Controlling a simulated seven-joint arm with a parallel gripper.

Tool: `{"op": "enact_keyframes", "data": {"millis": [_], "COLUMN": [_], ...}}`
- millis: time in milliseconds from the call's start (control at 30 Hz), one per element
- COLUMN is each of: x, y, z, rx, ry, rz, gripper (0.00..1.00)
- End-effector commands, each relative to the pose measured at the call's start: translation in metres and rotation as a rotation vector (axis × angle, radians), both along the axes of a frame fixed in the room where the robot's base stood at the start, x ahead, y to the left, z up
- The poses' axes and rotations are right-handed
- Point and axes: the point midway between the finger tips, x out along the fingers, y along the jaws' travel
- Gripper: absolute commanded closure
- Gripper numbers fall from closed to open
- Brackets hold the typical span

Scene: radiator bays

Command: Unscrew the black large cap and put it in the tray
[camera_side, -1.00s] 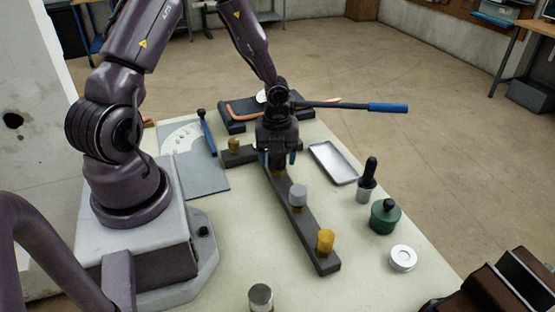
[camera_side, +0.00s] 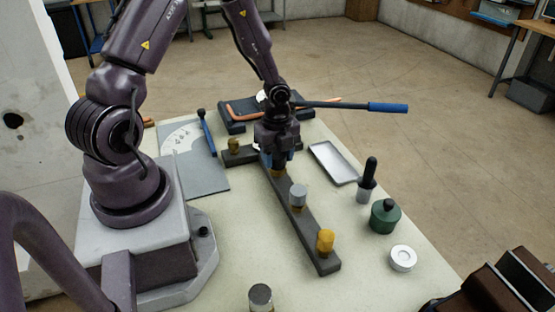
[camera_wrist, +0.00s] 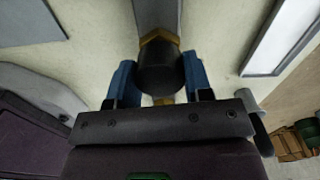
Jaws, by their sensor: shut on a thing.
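The black large cap (camera_wrist: 160,72) shows between my blue fingers in the wrist view. My gripper (camera_wrist: 158,82) is shut on it, one finger on each side. A brass fitting (camera_wrist: 160,38) shows right beside the cap, by the dark grey bar. In the side view my gripper (camera_side: 277,158) points down over the bar (camera_side: 312,235), and the cap is mostly hidden by the fingers. Whether the cap is still on its thread I cannot tell. The metal tray (camera_side: 332,163) lies empty to the right of the bar; its edge also shows in the wrist view (camera_wrist: 262,66).
A black-handled tool (camera_side: 368,178), a green container (camera_side: 384,216) and a white round piece (camera_side: 402,258) stand right. A blue-handled bar (camera_side: 355,105) extends behind my gripper.

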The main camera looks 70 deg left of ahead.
Motion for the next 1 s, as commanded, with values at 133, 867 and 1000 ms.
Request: {"op": "enact_keyframes", "data": {"millis": [133,867,1000], "x": [0.0003,0.0004,0.0003], "y": [-0.0003,-0.0002,-0.0001], "z": [0.0004,0.0014,0.0015], "rx": [0.002,0.000,-0.001], "ry": [-0.001,-0.002,-0.001], "rz": [0.323,2.003,2.162], "gripper": [0.84,0.84,0.84]}}
